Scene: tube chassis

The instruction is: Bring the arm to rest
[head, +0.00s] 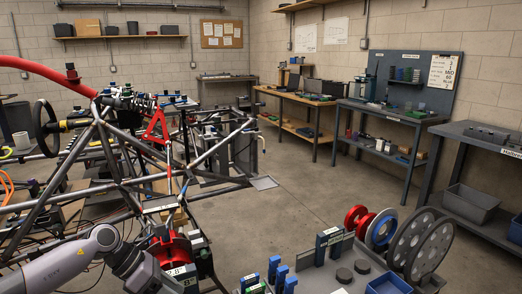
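My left arm (62,262) comes in at the bottom left as a pale grey link with a rounded joint. A dark wrist section runs from it down toward the bottom edge. Its fingertips cannot be made out among the dark parts there, so I cannot tell whether the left gripper is open or shut. It is close to a red round part (172,252) in front of the tube chassis (200,160); I cannot tell whether they touch. My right arm and gripper are not in view.
A front table (318,278) holds blue blocks (276,268), red discs (355,216) and grey wheels (430,248). Workbenches (385,112) line the right wall, and a grey bin (470,203) sits on a lower shelf. The concrete floor (300,180) between chassis and benches is clear.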

